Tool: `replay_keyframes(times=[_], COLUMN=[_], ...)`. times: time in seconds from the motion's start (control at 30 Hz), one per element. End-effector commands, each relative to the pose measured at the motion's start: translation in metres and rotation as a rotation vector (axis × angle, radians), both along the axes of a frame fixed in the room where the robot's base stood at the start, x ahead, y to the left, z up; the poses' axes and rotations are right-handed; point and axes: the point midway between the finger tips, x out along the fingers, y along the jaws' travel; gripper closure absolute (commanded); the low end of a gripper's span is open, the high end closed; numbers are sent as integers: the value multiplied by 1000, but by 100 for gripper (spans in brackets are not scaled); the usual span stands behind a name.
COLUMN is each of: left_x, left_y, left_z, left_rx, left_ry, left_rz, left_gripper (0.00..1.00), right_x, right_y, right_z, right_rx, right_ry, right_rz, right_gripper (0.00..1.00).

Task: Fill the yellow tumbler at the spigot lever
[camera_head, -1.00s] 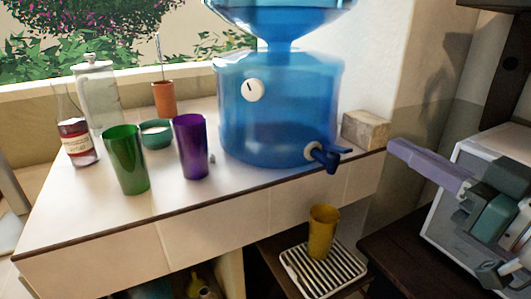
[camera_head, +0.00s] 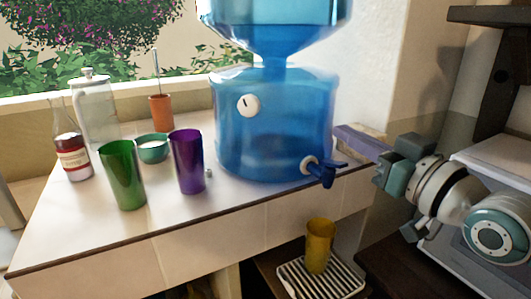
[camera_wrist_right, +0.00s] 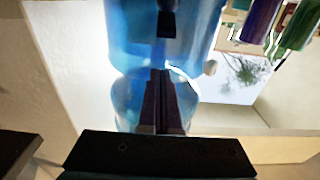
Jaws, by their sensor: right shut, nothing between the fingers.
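The yellow tumbler (camera_head: 320,246) stands upright on the striped drip tray (camera_head: 352,287), below the spigot. The blue spigot lever (camera_head: 328,171) sticks out from the lower front of the blue water dispenser (camera_head: 275,125). My right gripper (camera_head: 342,132) is shut and empty, just right of the dispenser and a little above the lever, seemingly apart from it. In the right wrist view its fingers (camera_wrist_right: 162,78) are together, pointing at the blue dispenser, with the dark spigot (camera_wrist_right: 167,22) ahead of them. I cannot tell whether water flows. My left gripper is not in view.
Green (camera_head: 122,175) and purple (camera_head: 187,162) tumblers, a small teal bowl (camera_head: 153,148), a bottle (camera_head: 73,158), a glass jar (camera_head: 95,108) and an orange pot (camera_head: 160,112) stand on the counter's left. A stone block is partly hidden behind my fingers.

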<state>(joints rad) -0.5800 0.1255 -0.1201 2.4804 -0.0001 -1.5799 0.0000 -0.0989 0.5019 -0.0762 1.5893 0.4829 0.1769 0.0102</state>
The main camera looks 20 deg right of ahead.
Motion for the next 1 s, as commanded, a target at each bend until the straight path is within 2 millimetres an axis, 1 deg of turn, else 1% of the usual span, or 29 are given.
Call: replay_keyframes(times=[0.03,0.1,0.2,0.3,0.73,0.83,0.9,1.0], left_x=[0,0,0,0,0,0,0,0], left_y=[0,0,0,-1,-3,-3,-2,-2], left_z=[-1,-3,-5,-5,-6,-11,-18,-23], left_rx=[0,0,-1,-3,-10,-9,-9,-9], left_ry=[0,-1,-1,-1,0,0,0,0], left_rz=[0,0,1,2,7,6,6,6], left_gripper=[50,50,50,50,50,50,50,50], right_x=[4,-1,-5,-7,-9,-9,-9,-10], right_y=[0,0,0,0,0,0,0,0], right_z=[-5,-18,-29,-36,-39,-42,-45,-45], right_rx=[0,0,0,0,0,1,1,3], right_ry=[3,5,3,2,-1,-10,-27,-49], right_rz=[0,0,0,1,1,0,1,1], right_gripper=[100,100,100,100,100,100,100,100])
